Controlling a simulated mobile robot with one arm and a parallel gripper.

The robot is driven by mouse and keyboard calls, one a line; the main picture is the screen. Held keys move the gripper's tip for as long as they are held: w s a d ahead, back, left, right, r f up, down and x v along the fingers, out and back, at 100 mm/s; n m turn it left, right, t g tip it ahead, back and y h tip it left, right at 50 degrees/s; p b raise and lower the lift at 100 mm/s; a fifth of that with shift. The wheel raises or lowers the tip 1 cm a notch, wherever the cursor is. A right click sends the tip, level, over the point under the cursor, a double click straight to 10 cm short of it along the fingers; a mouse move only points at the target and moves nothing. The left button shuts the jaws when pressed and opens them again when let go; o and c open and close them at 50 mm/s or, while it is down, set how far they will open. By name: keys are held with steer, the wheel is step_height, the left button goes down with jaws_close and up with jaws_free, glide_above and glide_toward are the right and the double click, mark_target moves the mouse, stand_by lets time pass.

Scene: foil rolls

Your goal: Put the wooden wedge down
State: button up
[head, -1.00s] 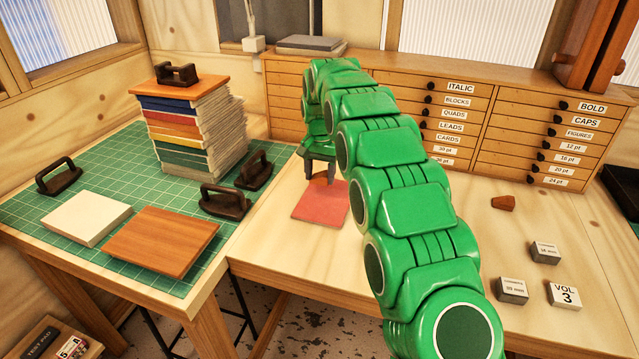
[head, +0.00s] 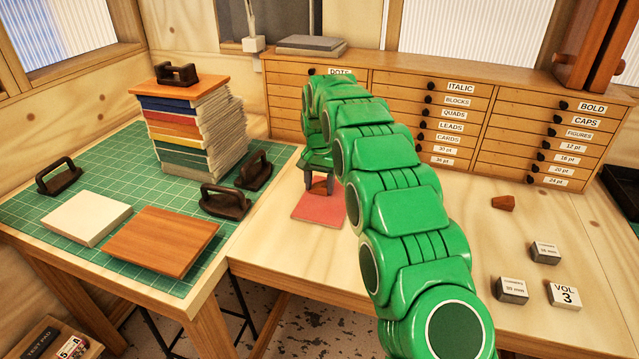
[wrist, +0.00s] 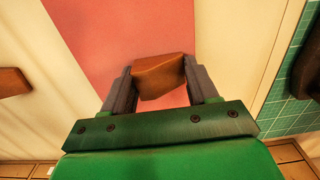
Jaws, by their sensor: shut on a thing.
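A brown wooden wedge (wrist: 160,76) is between the two grey fingers of my gripper (wrist: 161,88) in the wrist view. My gripper is shut on it, over the red mat (wrist: 105,22). In the head view my gripper (head: 319,188) is low over the red mat (head: 318,210), with a little of the wedge (head: 319,181) showing between the fingers. I cannot tell whether the wedge touches the mat. Another brown wedge-like block (head: 503,202) lies on the bench at the right.
A drawer cabinet (head: 470,110) stands behind the bench. Small metal blocks (head: 512,290) lie at the right. At the left, a green cutting mat (head: 110,160) holds a book stack (head: 190,130), boards and dark handled weights (head: 226,202). Bare bench lies right of the red mat.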

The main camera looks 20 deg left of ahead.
mark_target(320, 185)
steer(key=o, duration=1)
steer(key=shift+o, duration=0.2)
step_height(320, 185, up, 12)
steer(key=shift+r, duration=0.1)
